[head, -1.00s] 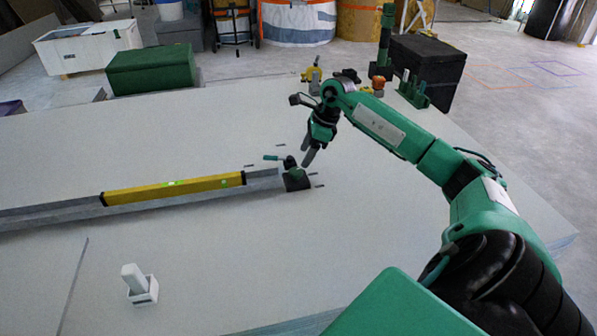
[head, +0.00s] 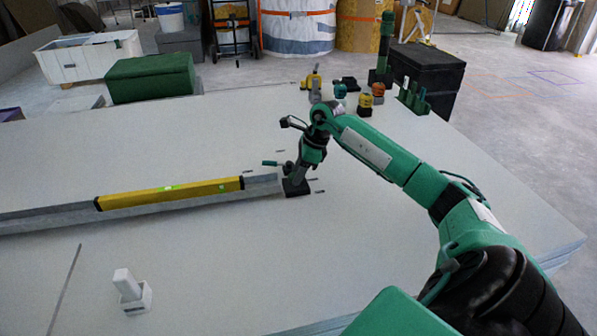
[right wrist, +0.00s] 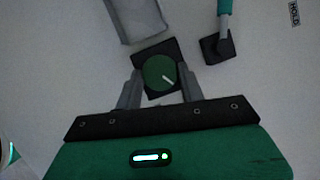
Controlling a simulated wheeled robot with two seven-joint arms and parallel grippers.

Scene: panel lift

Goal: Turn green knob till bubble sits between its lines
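The green knob (right wrist: 160,73), with a white pointer line, sits on a dark square block (right wrist: 152,51) in the right wrist view. My right gripper (right wrist: 160,84) has one finger on each side of the knob, apart, and I see no clear contact. In the head view my right gripper (head: 295,178) points down over the dark block (head: 296,188) and hides the knob. The yellow spirit level (head: 205,188) lies on a grey rail (head: 60,216). Its green vial (head: 169,188) shows, but the bubble and lines are too small to read. My left gripper is not in view.
A teal-handled lever (head: 271,163) stands just left of the block. A white block in a holder (head: 131,292) stands at the front left. Coloured fixtures (head: 365,99) stand at the back right. Most of the pale panel (head: 220,255) is clear.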

